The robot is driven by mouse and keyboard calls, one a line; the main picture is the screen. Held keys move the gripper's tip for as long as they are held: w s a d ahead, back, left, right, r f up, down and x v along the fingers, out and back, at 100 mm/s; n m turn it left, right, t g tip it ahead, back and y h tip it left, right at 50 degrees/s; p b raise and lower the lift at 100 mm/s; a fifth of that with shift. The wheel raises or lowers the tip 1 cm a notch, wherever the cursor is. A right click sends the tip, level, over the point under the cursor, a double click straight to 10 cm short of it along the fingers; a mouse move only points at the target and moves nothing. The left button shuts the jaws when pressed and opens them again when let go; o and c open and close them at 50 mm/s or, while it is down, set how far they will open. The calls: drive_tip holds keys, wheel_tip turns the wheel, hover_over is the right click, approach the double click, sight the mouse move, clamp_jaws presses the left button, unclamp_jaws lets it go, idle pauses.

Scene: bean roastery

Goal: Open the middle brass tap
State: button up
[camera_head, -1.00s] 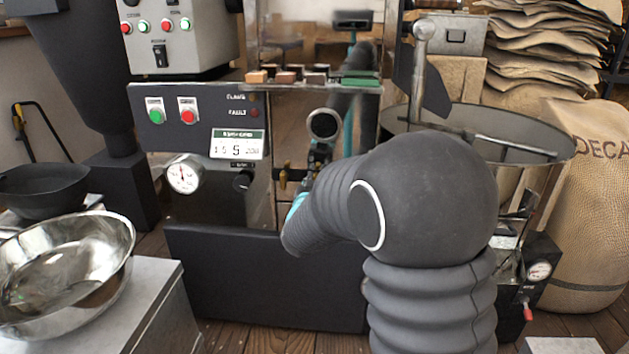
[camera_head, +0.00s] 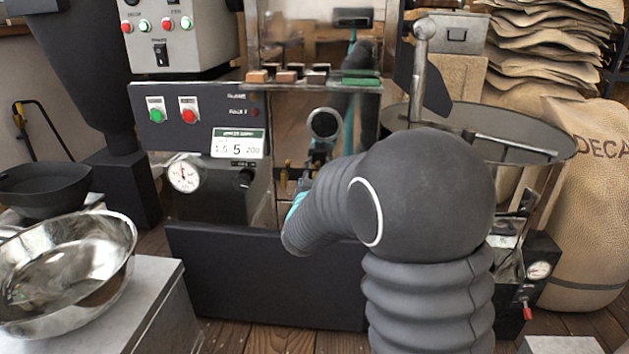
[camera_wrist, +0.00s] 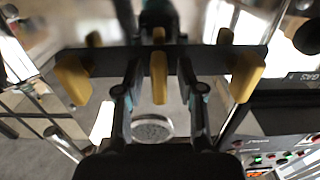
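In the wrist view, three brass taps hang on a dark bar (camera_wrist: 105,62). They are the left tap (camera_wrist: 73,80), the middle tap (camera_wrist: 158,77) and the right tap (camera_wrist: 246,78). My gripper (camera_wrist: 159,72) is open, with one finger on each side of the middle tap. Gaps show between the tap and both fingers. The middle tap's handle points down in the picture, like its neighbours. In the head view, one brass tap (camera_head: 285,172) shows left of my gripper. My arm hides most of the gripper and the other taps there.
The roaster's control panel (camera_head: 195,115) and a pressure gauge (camera_head: 184,174) are left of the taps. A round sight port (camera_head: 324,124) sits above them. A steel bowl (camera_head: 65,265) stands at the lower left. A round cooling tray (camera_head: 505,128) is at right.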

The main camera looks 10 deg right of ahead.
drive_tip(key=v, duration=1.2)
idle(0.3)
